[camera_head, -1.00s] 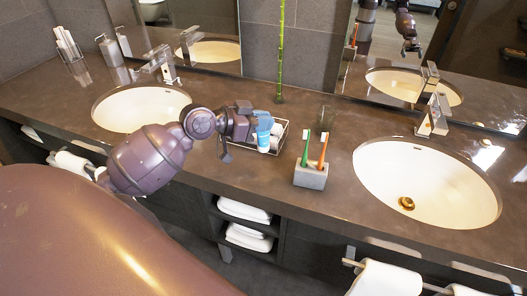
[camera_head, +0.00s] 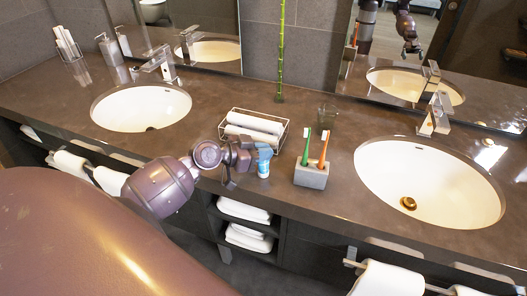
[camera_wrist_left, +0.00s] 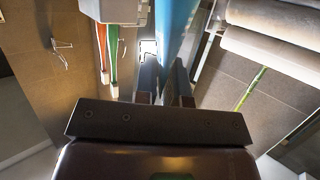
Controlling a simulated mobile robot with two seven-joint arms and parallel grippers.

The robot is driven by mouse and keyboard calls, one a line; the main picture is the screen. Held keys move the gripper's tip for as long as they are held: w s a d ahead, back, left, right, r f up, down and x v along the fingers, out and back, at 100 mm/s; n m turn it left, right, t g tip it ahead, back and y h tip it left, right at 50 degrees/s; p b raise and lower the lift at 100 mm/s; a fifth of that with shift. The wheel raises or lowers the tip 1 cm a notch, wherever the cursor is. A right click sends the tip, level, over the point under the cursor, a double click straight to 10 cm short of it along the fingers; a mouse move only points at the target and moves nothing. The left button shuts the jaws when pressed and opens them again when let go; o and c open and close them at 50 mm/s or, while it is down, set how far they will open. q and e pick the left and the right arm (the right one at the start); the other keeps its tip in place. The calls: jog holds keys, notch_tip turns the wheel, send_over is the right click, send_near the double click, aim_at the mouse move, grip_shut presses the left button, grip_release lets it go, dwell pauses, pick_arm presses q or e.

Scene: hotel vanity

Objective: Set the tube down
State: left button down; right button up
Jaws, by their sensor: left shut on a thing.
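The tube (camera_head: 264,161) is blue with a white lower end. My left gripper (camera_head: 254,157) is shut on it and holds it roughly upright at the counter's front part, left of the toothbrush holder. I cannot tell whether its lower end touches the counter (camera_head: 215,104). In the left wrist view the blue tube (camera_wrist_left: 176,28) stands between the fingers of my left gripper (camera_wrist_left: 163,82). My right gripper is not in view.
A grey holder (camera_head: 311,176) with a green and an orange toothbrush stands just right of the tube. A wire tray (camera_head: 228,134) with rolled towels lies behind it. Basins (camera_head: 141,107) and (camera_head: 430,180) lie on either side.

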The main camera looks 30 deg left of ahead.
pick_arm(q)
jog(key=c, duration=1.7)
grip_release()
jog(key=shift+f, duration=0.1)
jog(key=o, duration=0.5)
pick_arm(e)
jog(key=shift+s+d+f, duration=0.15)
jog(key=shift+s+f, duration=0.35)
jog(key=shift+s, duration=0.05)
